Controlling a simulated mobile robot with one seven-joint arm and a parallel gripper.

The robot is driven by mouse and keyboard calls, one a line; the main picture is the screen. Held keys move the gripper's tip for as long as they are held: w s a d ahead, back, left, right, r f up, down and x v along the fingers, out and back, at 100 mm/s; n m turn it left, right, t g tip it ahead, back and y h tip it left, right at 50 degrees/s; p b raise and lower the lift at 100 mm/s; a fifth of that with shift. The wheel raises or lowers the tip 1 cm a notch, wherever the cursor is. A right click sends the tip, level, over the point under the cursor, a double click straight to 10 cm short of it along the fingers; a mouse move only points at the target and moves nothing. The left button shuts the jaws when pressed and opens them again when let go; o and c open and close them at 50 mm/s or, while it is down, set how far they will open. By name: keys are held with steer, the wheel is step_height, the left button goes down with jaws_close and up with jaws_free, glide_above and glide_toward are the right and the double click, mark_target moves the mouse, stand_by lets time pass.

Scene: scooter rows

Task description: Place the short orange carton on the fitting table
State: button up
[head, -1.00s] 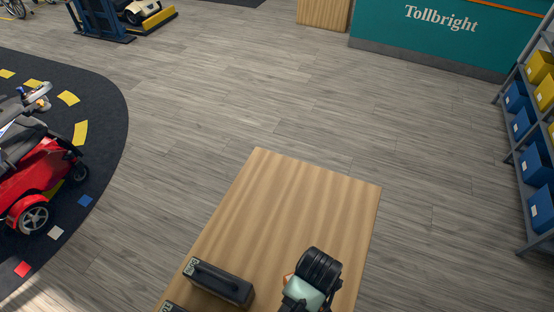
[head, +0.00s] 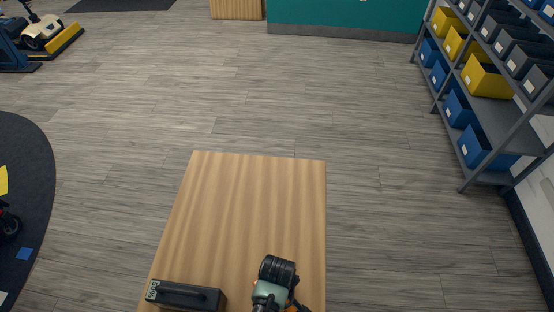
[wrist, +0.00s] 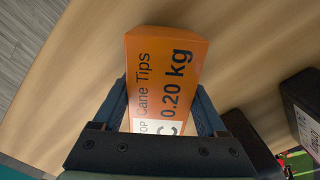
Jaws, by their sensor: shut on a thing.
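An orange carton (wrist: 160,72) marked "Cane Tips" and "0.20 kg" sits between the two fingers of my gripper (wrist: 160,110) in the wrist view. The gripper is shut on it. In the head view my arm's end (head: 275,285) is over the near right part of a wooden table (head: 245,210), and only small bits of orange show beside it. The wood surface lies beneath the carton in the wrist view; I cannot tell whether the carton touches it. I cannot tell from the frames whether this is the fitting table.
A black case with a handle (head: 186,296) lies at the table's near left corner. The far part of the tabletop is clear. A grey shelf rack (head: 485,140) with blue, yellow and dark bins stands at the right. Open floor surrounds the table's far side.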

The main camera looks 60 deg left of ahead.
steer(key=shift+f, duration=0.2)
steer(key=shift+f, duration=0.15)
steer(key=o, duration=1.5)
step_height(320, 180, up, 12)
steer(key=shift+r+p, duration=0.2)
steer(key=shift+p, duration=0.5)
